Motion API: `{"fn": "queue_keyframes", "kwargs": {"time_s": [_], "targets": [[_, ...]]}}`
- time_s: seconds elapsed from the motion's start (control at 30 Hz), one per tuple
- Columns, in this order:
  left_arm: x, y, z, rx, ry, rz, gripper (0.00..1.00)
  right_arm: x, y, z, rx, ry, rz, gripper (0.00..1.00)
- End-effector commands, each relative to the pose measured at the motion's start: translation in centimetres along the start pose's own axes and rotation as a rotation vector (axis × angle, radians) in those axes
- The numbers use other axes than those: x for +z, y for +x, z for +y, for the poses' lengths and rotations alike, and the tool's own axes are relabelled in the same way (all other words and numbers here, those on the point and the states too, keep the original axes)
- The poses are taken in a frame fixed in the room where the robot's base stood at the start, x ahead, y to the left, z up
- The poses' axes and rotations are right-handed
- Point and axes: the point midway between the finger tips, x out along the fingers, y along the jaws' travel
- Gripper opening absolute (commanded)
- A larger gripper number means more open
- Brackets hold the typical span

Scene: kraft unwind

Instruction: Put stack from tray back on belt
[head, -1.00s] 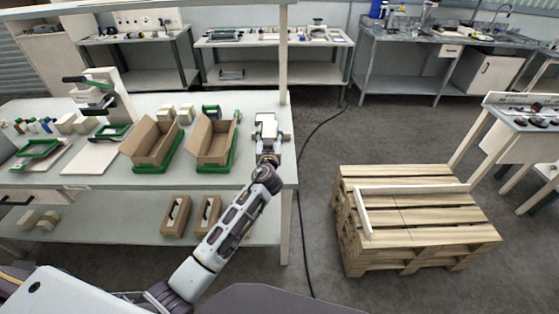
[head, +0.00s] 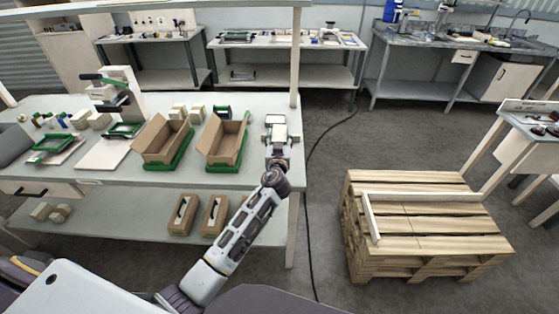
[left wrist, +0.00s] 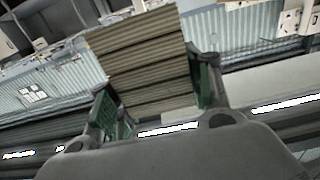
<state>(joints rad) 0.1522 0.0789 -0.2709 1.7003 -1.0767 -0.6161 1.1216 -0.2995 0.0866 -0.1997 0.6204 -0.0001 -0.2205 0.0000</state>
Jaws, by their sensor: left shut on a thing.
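My left gripper (head: 278,133) is over the right end of the workbench and shut on a small stack (left wrist: 148,62). In the left wrist view the stack is tan and layered, and it stands between two fingers with green pads. In the head view only a small pale patch of it shows at the fingers. Two green trays, the left one (head: 180,160) and the right one (head: 228,168), stand left of the gripper, each with an open cardboard box. I cannot make out which surface is the belt. My right gripper is not in view.
Small beige stacks (head: 197,114) stand behind the boxes. A bench post (head: 294,60) rises close to my gripper. A wooden pallet (head: 430,245) stands on the floor at the right.

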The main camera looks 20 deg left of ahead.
Motion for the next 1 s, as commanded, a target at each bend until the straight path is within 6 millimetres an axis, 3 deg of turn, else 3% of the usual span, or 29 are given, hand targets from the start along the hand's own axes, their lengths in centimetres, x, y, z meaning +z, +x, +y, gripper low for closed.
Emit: {"fn": "queue_keyframes", "kwargs": {"time_s": [0.27,0.5,0.7,1.0], "targets": [[2.6,0.0,-0.1,0.000,0.002,0.000,0.18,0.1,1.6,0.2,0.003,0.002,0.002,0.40],[4.5,0.0,0.0,0.000,0.001,0.001,0.18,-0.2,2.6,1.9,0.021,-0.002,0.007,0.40],[4.7,0.0,0.0,0.000,0.001,0.001,0.18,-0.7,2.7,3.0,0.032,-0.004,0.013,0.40],[4.8,0.0,0.0,0.000,0.001,0.000,0.18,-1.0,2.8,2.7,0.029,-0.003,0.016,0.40]]}}
